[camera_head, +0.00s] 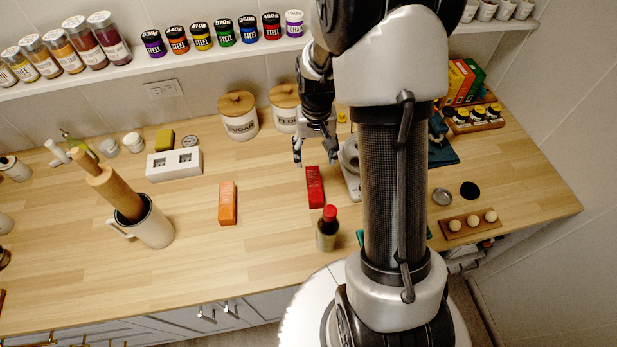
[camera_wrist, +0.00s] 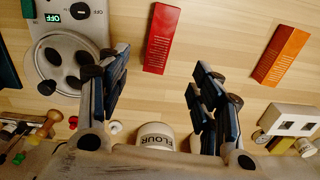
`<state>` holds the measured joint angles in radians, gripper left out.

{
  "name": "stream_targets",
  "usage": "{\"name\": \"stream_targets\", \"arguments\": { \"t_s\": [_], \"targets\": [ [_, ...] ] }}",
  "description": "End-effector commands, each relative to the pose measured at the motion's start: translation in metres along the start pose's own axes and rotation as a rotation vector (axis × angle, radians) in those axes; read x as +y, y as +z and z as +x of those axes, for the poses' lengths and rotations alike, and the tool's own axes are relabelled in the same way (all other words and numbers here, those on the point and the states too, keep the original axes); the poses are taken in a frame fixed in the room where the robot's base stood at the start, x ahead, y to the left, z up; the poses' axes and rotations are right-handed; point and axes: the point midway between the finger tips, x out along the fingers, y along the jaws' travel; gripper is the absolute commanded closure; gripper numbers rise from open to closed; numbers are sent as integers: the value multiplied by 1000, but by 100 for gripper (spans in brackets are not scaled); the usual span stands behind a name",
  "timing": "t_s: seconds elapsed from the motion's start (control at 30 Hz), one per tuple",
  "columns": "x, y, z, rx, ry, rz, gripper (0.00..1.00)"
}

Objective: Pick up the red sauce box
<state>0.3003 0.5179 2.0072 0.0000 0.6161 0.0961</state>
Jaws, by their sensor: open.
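The red sauce box (camera_head: 315,187) lies flat on the wooden counter, with its long side running away from me. It also shows in the wrist view (camera_wrist: 162,38), at the top middle, beyond my fingertips. My gripper (camera_head: 312,160) is open and empty, above the counter just behind the red box and apart from it. In the wrist view my gripper's two fingers (camera_wrist: 158,72) are spread wide, and the red box shows in the space ahead between them. The arm hides part of the counter to the right.
An orange box (camera_head: 228,203) lies to the left. A red-capped bottle (camera_head: 328,229) stands close in front of the red box. A kitchen scale (camera_head: 350,170) sits close to its right. Flour and sugar canisters (camera_head: 238,117) stand behind. The counter between the two boxes is clear.

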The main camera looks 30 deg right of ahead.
Motion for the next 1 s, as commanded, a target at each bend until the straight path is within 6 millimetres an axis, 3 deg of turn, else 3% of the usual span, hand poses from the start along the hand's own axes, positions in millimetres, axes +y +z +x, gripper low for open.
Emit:
{"name": "stream_targets", "arguments": {
  "t_s": [0.1,0.33,0.67,1.0],
  "targets": [
    [0,2,31,-6,1,-1,41],
    [0,1,77,-4,0,-1,41],
    [0,1,105,-2,0,-1,41],
    [0,-1,148,-1,0,-1,41]
  ]
}}
